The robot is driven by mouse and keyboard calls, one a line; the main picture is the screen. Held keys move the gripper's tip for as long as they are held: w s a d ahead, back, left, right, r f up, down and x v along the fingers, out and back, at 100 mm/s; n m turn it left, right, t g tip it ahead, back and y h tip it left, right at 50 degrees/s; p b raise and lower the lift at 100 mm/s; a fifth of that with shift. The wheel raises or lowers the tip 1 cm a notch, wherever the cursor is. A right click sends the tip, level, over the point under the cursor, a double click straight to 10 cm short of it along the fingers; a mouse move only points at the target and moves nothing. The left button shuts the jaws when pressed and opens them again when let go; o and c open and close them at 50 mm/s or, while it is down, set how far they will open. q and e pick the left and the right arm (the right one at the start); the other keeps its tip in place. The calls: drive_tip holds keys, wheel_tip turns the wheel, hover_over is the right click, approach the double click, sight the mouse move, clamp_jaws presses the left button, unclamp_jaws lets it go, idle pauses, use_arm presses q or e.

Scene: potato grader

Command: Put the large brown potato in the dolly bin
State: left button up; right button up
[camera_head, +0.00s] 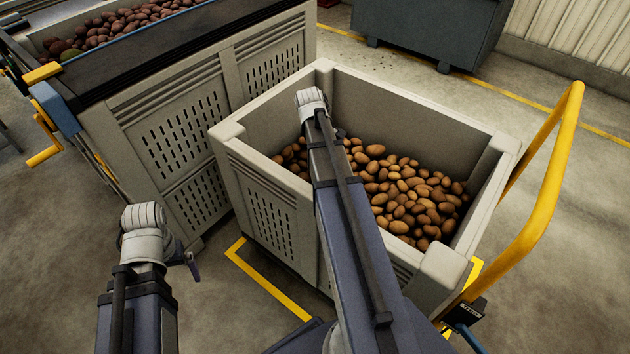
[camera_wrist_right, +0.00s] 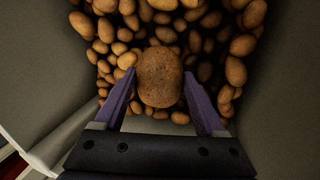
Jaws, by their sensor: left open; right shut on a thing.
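The large brown potato (camera_wrist_right: 159,76) is between the two purple fingers of my right gripper (camera_wrist_right: 159,84) in the right wrist view. The gripper is shut on it, above a heap of smaller potatoes. The dolly bin (camera_head: 443,264) is the pale slotted bin beside a yellow handle in the head view. My right arm reaches over its near side into it. The right gripper and the held potato are hidden behind that arm in the head view. My left gripper (camera_head: 192,264) is open and empty, low over the floor left of the bin.
Many small potatoes (camera_head: 405,195) lie in the bin. The yellow dolly handle (camera_head: 545,190) rises on its right. Another slotted bin (camera_head: 180,125) stands at left, near a trough of dark red potatoes (camera_head: 115,25). A dark grey container (camera_head: 430,25) stands behind.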

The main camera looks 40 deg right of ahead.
wheel_tip(320, 180, down, 6)
drive_tip(key=b, duration=0.5)
drive_tip(key=shift+b, duration=0.3)
drive_tip(key=shift+f, duration=0.1)
wheel_tip(320, 180, down, 4)
drive_tip(key=b, duration=0.3)
drive_tip(key=shift+r+b, duration=0.2)
drive_tip(key=shift+b, duration=0.15)
drive_tip(key=shift+f+b, duration=0.55)
drive_tip(key=shift+f, duration=0.1)
drive_tip(key=o, duration=1.5)
